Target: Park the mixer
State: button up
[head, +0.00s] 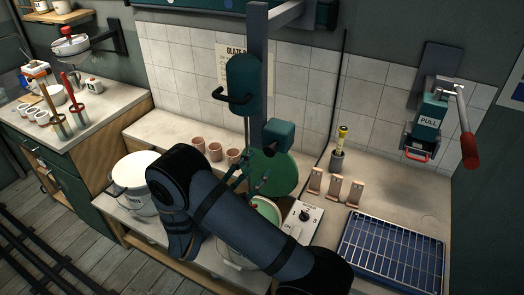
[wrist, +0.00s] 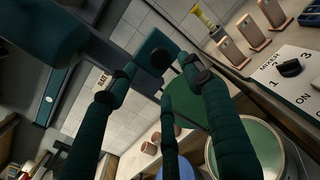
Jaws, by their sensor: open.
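The mixer stands on a grey upright post (head: 257,50). It has a teal motor housing (head: 243,82) with a black hooked handle (head: 235,97), and a teal block (head: 279,135) sits lower on the post. A teal block with a dark round knob (wrist: 155,60) also fills the middle of the wrist view. A green disc (head: 275,172) stands tilted above a green-rimmed bucket (head: 267,209). My gripper (head: 249,178) is open in front of the disc, with nothing visible between its fingers. My arm hides much of the bucket. The mixer's switch box (head: 303,222) has a black dial (wrist: 289,68).
Several brown cups (head: 215,151) stand on the bench behind. Three wooden stands (head: 332,187) and a blue rack (head: 392,252) are at the right. A white lidded bucket (head: 134,180) is left of my arm. A teal wall lever device (head: 430,115) hangs right.

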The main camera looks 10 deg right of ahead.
aim_at(268, 152)
jog(key=p+x, duration=0.3)
jog(key=x, duration=0.5)
jog(key=shift+w+d+r, duration=0.15)
jog(key=shift+d, duration=0.05)
jog(key=shift+w+d+p, duration=0.35)
jog(key=shift+w+d, duration=0.05)
jog(key=shift+w, duration=0.1)
jog(key=shift+c, duration=1.4)
grip_shut()
